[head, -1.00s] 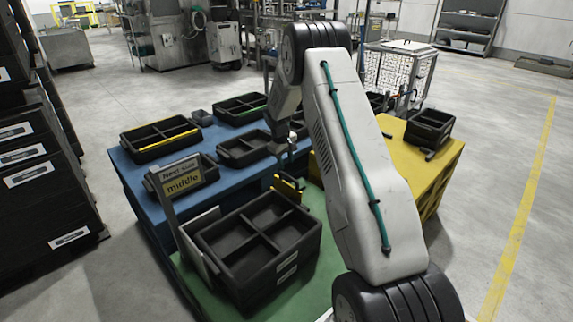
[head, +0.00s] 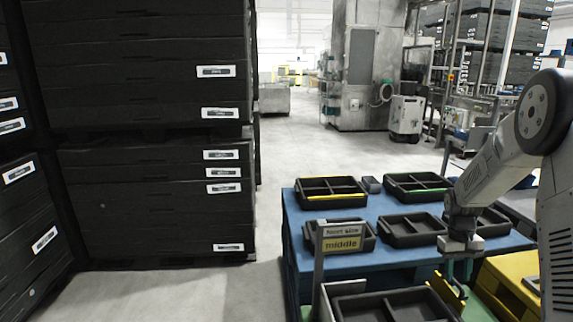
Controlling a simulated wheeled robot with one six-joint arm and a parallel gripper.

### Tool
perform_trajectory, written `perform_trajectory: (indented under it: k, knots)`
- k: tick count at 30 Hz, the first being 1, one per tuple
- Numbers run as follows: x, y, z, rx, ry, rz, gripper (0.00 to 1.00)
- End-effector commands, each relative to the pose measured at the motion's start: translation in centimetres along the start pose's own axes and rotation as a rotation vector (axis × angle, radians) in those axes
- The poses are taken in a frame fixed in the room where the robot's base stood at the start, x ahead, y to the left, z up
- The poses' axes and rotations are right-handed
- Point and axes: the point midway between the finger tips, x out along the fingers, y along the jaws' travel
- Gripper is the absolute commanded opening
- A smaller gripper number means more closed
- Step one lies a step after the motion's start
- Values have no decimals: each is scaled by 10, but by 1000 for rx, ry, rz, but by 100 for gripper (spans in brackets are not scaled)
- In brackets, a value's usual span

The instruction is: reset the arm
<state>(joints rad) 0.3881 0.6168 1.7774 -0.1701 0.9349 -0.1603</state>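My arm comes in from the right edge of the head view and reaches left over the blue table. My gripper (head: 460,270) points down near the table's right front part, close to the black trays. Its fingers are small and dark here, so I cannot tell whether they are apart or closed. A yellow piece (head: 447,294) shows just below and left of the fingers. I cannot tell whether they touch it.
Several black divided trays, one with a yellow strip (head: 333,192), stand on the blue table (head: 300,240). A sign reading "middle" (head: 340,243) rises at the front. A larger black tray (head: 395,305) is nearest.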

Motion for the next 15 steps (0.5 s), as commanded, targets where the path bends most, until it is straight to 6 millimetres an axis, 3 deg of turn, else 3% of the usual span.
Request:
perform_trajectory:
  k: [1, 6, 15]
  knots:
    - [-21, -11, 19, 8, -1, -4, 36]
    - [-74, -51, 85, 29, -14, -21, 36]
    - [-137, -112, 207, 37, 8, -45, 36]
